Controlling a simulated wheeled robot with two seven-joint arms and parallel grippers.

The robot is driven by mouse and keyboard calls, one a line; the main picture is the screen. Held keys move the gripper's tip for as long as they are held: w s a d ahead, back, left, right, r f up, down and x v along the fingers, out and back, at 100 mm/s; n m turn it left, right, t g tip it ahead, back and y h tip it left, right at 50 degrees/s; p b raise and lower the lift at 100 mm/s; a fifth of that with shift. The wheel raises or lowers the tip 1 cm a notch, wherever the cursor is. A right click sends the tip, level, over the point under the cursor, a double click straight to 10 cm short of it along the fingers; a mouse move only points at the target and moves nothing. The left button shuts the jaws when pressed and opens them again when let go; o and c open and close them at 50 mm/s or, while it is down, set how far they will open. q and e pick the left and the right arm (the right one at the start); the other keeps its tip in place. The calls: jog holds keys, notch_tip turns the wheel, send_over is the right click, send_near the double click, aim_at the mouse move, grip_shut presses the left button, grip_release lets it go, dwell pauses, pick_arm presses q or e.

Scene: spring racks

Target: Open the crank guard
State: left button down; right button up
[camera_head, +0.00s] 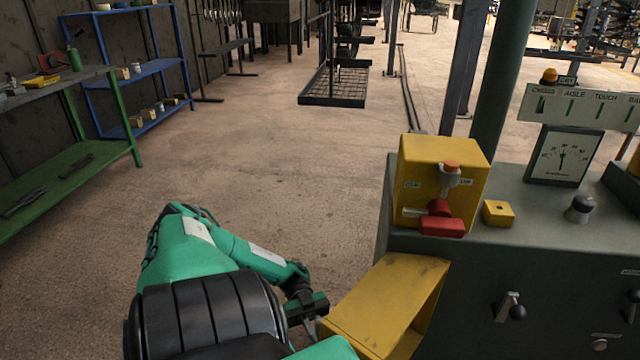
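A yellow box-shaped cover (385,300), which appears to be the crank guard, juts out at the front left of the green-grey console (480,265). Its broad upper face slopes down to the left, and its lower end leaves the picture. No crank shows; anything inside the cover is hidden. My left arm is green and black and bends up from the bottom. Its dark gripper (308,312) is close to the cover's left edge; I cannot tell whether they touch. The fingers are small and partly hidden, so their opening is unclear. My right gripper is out of view.
On the console stand a yellow box (440,185) with red and orange parts, a small yellow block (498,212), a dial gauge (560,155) and a dark knob (579,208). Levers (510,307) stick out of its front. Open floor (270,150) lies to the left, before shelves.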

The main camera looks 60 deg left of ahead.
pick_arm(q)
jog(key=c, duration=1.6)
grip_release()
jog(key=shift+o, duration=0.2)
jog(key=shift+a, duration=0.1)
